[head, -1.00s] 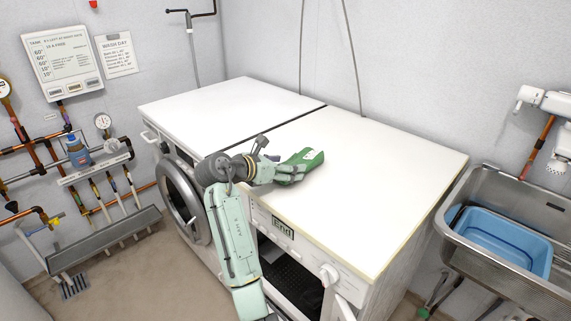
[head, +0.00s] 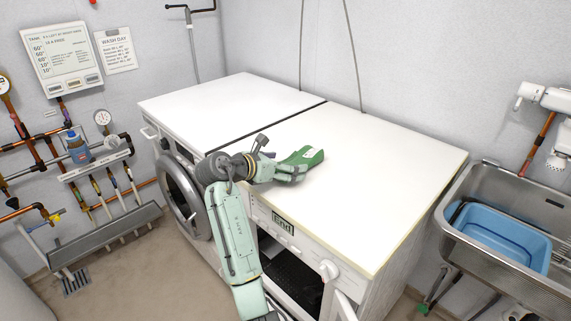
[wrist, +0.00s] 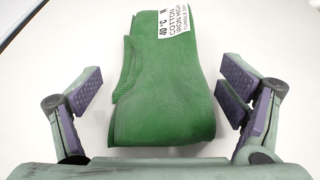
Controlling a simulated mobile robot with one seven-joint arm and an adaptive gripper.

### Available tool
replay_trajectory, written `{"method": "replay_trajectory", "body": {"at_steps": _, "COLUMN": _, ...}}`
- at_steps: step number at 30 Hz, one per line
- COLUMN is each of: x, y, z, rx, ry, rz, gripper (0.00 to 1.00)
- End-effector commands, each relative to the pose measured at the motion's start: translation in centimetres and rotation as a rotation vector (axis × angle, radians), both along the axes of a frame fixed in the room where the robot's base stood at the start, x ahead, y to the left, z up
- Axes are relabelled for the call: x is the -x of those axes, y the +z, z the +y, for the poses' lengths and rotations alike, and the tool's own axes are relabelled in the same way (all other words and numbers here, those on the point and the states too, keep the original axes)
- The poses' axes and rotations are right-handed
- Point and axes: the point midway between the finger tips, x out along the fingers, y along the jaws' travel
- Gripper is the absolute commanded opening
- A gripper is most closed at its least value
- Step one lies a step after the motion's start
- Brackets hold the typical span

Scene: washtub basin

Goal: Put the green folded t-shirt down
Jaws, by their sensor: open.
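The green folded t-shirt (head: 304,157) lies on the white top (head: 385,165) of the right-hand machine. In the wrist view the t-shirt (wrist: 165,85) shows a white care label at its far end and lies between the two fingers, with a gap on each side. My gripper (head: 292,172) is at the near end of the t-shirt, low over the top. In the wrist view my gripper (wrist: 160,97) is open, and its purple pads do not touch the cloth.
The white top of the left machine (head: 235,105) is bare, and the right top is clear around the t-shirt. A steel sink with a blue basin (head: 500,238) stands at the right. The right machine's door is open below.

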Motion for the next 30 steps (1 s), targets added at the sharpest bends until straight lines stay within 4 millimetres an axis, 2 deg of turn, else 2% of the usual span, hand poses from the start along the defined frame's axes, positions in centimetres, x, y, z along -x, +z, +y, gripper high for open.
{"method": "replay_trajectory", "body": {"at_steps": 5, "x": 0.6, "y": 0.5, "z": 0.8, "rx": 0.0, "ry": 0.001, "rz": -0.002, "gripper": 0.9}}
{"method": "replay_trajectory", "body": {"at_steps": 18, "x": 6.4, "y": 3.9, "z": 6.5, "rx": -0.001, "ry": 0.002, "rz": -0.004, "gripper": 0.9}}
{"method": "replay_trajectory", "body": {"at_steps": 24, "x": 7.7, "y": 4.7, "z": 7.7, "rx": 0.0, "ry": 0.001, "rz": 0.0, "gripper": 0.9}}
{"method": "replay_trajectory", "body": {"at_steps": 30, "x": 7.9, "y": 4.9, "z": 7.9, "rx": 0.0, "ry": 0.0, "rz": 0.0, "gripper": 0.9}}
